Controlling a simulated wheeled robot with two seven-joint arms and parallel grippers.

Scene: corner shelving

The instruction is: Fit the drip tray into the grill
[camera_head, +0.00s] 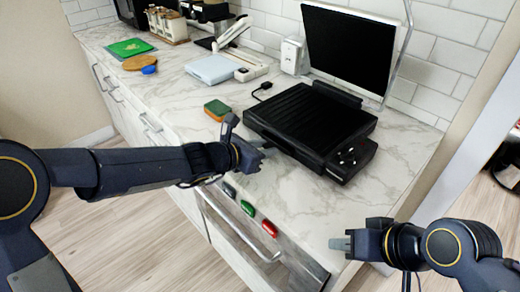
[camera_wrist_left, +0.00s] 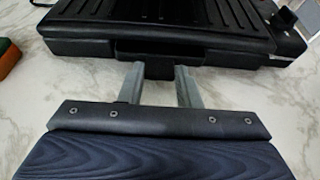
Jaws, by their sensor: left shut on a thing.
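The black grill (camera_head: 308,122) lies on the marble counter, with a ridged plate and a control panel on its right end. In the left wrist view its ridged top (camera_wrist_left: 165,17) fills the upper part. The black drip tray (camera_wrist_left: 159,68) shows as a narrow tab between my left fingers, at a recess in the grill's near side; how deep it sits is hidden. My left gripper (camera_head: 244,145), also in the wrist view (camera_wrist_left: 158,85), is shut on this tab. My right gripper (camera_head: 338,243) is off the counter's front right edge, apart from the grill; its finger gap is unclear.
A green-and-orange sponge (camera_head: 217,109) lies left of the grill. A dark screen (camera_head: 347,47) stands behind the grill. The counter right of the grill is clear.

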